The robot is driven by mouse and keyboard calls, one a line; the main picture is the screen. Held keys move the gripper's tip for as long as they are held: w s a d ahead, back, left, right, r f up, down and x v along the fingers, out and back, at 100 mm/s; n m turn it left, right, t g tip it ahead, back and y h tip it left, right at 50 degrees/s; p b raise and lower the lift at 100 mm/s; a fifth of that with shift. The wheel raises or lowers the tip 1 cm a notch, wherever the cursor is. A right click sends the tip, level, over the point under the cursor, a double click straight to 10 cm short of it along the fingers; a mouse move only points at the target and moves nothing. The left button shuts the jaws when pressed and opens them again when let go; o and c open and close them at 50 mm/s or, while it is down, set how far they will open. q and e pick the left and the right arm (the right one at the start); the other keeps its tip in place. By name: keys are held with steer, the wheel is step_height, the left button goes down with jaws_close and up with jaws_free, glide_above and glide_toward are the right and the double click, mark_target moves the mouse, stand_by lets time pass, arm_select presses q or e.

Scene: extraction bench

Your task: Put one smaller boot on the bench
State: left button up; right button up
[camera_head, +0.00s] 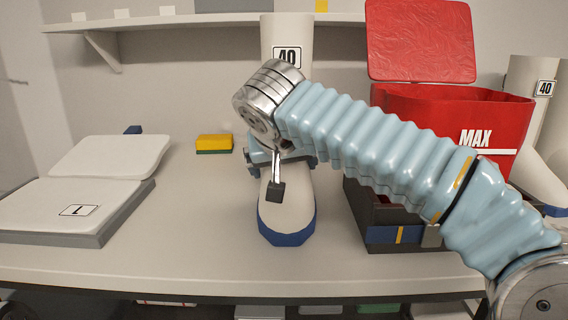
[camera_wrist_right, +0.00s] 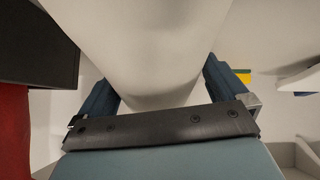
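A white boot (camera_head: 288,205) with a blue sole and a "40" label is upright in the middle of the bench (camera_head: 200,262) in the head view. Its toe points to the front. My right gripper (camera_head: 281,158) is at the boot's shaft, one finger on each side. In the right wrist view the white shaft (camera_wrist_right: 140,50) fills the space between the fingers (camera_wrist_right: 160,88). I cannot tell whether both fingers press on it. Another white boot (camera_head: 540,175) labelled "40" is partly hidden at the right. My left gripper is not in view.
A red "MAX" container (camera_head: 450,118) with its lid raised and a dark bin (camera_head: 385,238) stand right of the boot. A grey-white pad (camera_head: 60,205) lies at the left. A yellow-green sponge (camera_head: 214,143) is at the back. The bench between pad and boot is clear.

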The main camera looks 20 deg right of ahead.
steer(key=p+v, duration=0.1)
steer(key=v, duration=1.1)
steer(key=shift+p, duration=0.3)
steer(key=shift+s, duration=0.1)
